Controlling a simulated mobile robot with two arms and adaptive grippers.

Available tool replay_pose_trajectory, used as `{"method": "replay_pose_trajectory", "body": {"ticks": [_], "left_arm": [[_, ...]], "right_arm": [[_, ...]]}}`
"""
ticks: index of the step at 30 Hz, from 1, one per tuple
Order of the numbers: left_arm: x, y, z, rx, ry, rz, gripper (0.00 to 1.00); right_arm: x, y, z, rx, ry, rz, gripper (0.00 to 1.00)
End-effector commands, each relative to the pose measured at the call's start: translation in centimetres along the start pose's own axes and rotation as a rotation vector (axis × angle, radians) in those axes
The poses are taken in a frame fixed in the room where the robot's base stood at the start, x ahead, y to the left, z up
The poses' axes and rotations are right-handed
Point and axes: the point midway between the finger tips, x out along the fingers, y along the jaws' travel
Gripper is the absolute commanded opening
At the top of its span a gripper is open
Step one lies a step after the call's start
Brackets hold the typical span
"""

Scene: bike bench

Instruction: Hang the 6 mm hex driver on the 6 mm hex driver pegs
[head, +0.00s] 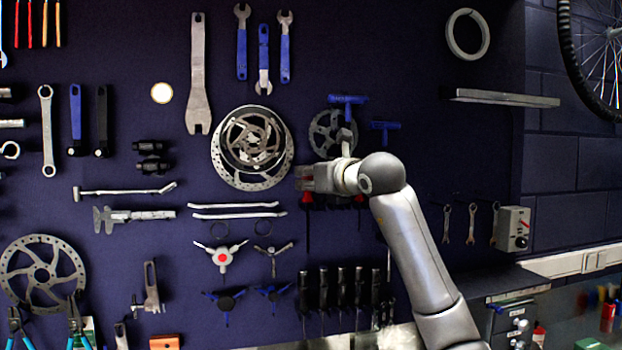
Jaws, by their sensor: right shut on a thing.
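My right gripper (306,178) is in front of the dark tool wall, reaching in from the lower right with its jaws pointing left. It is shut on a driver (307,198), which I take to be the 6 mm hex driver. A bit of red shows just under the jaws, and a slim dark shaft points down from it. The jaws hide its upper part. A similar red and dark tool (359,198) shows below my wrist, partly hidden. The 6 mm pegs cannot be made out; my gripper and wrist cover part of the wall there. My left gripper is not in view.
Blue T-handle tools (347,99) and a toothed ring (325,132) hang just above my gripper. A brake disc (225,160) hangs close to its left. Several black-handled drivers (324,288) stand in a row below. A grey shelf (505,98) juts out at upper right.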

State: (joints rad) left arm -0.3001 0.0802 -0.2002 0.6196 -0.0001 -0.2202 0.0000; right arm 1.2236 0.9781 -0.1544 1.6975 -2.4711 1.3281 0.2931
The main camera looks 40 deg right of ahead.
Motion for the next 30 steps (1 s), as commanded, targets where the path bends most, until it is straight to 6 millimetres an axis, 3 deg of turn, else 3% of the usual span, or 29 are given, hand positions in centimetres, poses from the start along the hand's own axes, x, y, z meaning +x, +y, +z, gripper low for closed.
{"method": "replay_pose_trajectory", "body": {"ticks": [8, 9, 15, 25, 30], "left_arm": [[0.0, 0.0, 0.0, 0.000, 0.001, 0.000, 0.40], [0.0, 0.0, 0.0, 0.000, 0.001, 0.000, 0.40], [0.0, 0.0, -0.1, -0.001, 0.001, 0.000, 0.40], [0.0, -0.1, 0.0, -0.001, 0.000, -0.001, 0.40], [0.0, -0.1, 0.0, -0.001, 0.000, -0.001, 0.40]], "right_arm": [[0.0, 0.0, 0.1, 0.000, -0.001, 0.000, 0.00], [0.0, 0.0, 0.1, 0.000, -0.001, 0.000, 0.24], [0.0, 0.0, 0.1, 0.000, -0.001, 0.000, 0.48], [-0.2, 0.0, 0.0, 0.000, 0.000, 0.000, 0.48], [-1.9, -0.1, 0.1, -0.002, -0.003, -0.003, 0.48]]}}
